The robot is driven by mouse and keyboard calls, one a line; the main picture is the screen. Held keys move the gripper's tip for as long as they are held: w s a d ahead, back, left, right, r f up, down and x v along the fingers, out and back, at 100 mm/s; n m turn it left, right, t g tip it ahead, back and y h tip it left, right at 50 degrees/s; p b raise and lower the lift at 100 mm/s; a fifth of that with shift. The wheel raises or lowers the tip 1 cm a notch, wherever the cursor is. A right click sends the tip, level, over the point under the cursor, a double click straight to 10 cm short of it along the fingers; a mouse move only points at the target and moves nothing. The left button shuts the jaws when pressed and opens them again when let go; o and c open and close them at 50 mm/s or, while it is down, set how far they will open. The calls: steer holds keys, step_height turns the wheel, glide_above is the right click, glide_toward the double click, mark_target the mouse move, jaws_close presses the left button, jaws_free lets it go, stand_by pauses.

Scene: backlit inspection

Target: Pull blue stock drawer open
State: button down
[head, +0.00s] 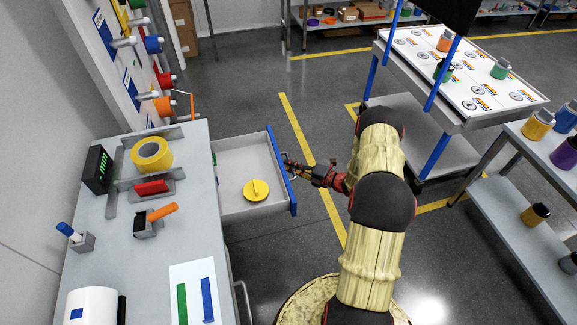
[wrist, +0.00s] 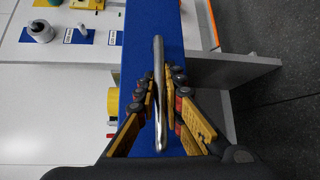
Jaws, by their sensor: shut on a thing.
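The blue-fronted stock drawer (head: 279,172) stands pulled out from the workbench in the head view, and its grey inside shows. A round yellow object (head: 256,190) with a raised grip lies in it. My gripper (head: 290,166) is at the outer side of the blue front. In the wrist view the blue front (wrist: 137,35) runs down the middle with a metal bar handle (wrist: 158,70) along it. My gripper (wrist: 162,92) has its fingers on both sides of the handle, shut on it.
The grey workbench (head: 200,215) at left carries a yellow tape roll (head: 151,154), a dark display box (head: 97,169) and other items. A white-topped cart (head: 455,75) stands at the upper right and a shelf with colored containers at the far right. Grey floor lies open beyond the drawer.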

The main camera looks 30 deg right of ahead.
steer(key=shift+f, duration=0.1)
steer(key=c, duration=2)
jaws_free()
steer(key=shift+o, duration=0.6)
steer(key=v, duration=1.2)
